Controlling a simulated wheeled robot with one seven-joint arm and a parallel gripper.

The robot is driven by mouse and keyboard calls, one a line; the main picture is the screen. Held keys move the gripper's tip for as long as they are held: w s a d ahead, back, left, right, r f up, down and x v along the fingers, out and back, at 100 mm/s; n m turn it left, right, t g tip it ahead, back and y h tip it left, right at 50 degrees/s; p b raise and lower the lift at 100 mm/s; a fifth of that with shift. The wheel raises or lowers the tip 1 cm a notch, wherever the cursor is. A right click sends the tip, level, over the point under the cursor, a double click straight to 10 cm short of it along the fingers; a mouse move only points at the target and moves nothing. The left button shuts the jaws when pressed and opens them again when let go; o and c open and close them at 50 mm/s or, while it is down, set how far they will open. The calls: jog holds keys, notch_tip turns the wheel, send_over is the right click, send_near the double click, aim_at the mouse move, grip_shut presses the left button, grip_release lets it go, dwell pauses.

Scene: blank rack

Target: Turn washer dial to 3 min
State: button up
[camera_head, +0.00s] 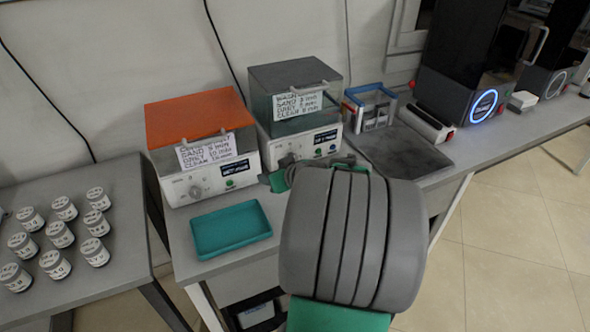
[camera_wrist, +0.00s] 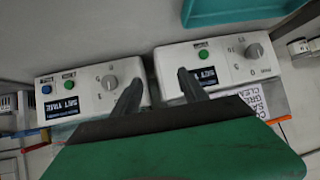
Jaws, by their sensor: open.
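Two box-shaped machines stand side by side: one with a grey lid (camera_head: 295,77) and one with an orange lid (camera_head: 197,116). The grey-lidded machine's dial (camera_wrist: 110,82) is grey and round, beside a dark display and two buttons. The orange-lidded machine's dial (camera_wrist: 253,51) sits right of its display; it also shows in the head view (camera_head: 195,191). My gripper (camera_wrist: 159,81) is open and empty. Its left finger is near the grey-lidded machine's dial; its right finger overlaps the other panel.
A teal tray (camera_head: 230,229) lies before the orange-lidded machine. Several lidded jars (camera_head: 59,235) stand on the left table. A blue-edged rack (camera_head: 370,106) and a flat dark plate (camera_head: 400,151) are on the right. My arm blocks the bench front in the head view.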

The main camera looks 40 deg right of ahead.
jog(key=s+d+h, duration=0.1)
jog(key=d, duration=0.2)
jog(key=d+m+t, duration=0.1)
jog(key=d, duration=0.2)
jog(key=s+d+t+h, duration=0.1)
jog(key=d, duration=0.2)
jog(key=shift+s+d+f+m+h+b, duration=0.15)
jog(key=shift+s+f+m+h+b, duration=0.15)
jog(key=shift+m+b, duration=0.1)
jog(key=x, duration=0.7)
jog(key=shift+w, duration=0.25)
grip_shut()
